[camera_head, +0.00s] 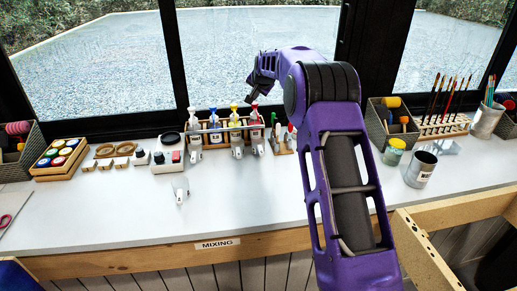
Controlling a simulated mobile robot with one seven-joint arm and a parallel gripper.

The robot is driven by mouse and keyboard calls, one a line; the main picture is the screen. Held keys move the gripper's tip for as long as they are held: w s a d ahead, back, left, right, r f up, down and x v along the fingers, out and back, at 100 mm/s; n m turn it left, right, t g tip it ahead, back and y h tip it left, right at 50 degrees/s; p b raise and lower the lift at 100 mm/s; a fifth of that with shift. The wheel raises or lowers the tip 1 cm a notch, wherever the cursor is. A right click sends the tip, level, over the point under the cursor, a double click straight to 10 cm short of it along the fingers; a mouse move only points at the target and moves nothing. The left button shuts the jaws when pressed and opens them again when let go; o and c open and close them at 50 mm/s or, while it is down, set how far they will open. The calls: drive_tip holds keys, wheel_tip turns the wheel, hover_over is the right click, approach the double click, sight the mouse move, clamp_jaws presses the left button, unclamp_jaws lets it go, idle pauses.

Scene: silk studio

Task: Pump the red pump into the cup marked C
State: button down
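Several pump bottles stand in a wooden rack at the back of the white table. A bottle with a red pump top (254,106) is at the rack's right end. Left of it stand a yellow-topped bottle (234,117) and a blue-topped bottle (213,122). Small pale cups stand in front, including a right one (257,149), a middle one (237,152) and a left one (195,156). Their letters are too small to read. My gripper (259,90) is above the red pump top; contact and finger opening cannot be made out.
A pale object (180,192) stands alone nearer the front. A black-and-white device (170,152) is left of the rack. A metal can (420,170) and a yellow-lidded jar (394,151) stand right of my arm. The table's front middle is clear.

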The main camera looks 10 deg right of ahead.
sight(254, 105)
drive_tip(key=shift+f+b, duration=0.5)
drive_tip(key=shift+f, duration=0.6)
idle(0.8)
drive_tip(key=shift+r, duration=0.1)
drive_tip(key=shift+r+p, duration=0.95)
drive_tip(key=shift+r, duration=0.35)
drive_tip(key=shift+r, duration=0.1)
wheel_tip(254, 105, up, 4)
drive_tip(key=p, duration=0.3)
drive_tip(key=shift+r, duration=0.9)
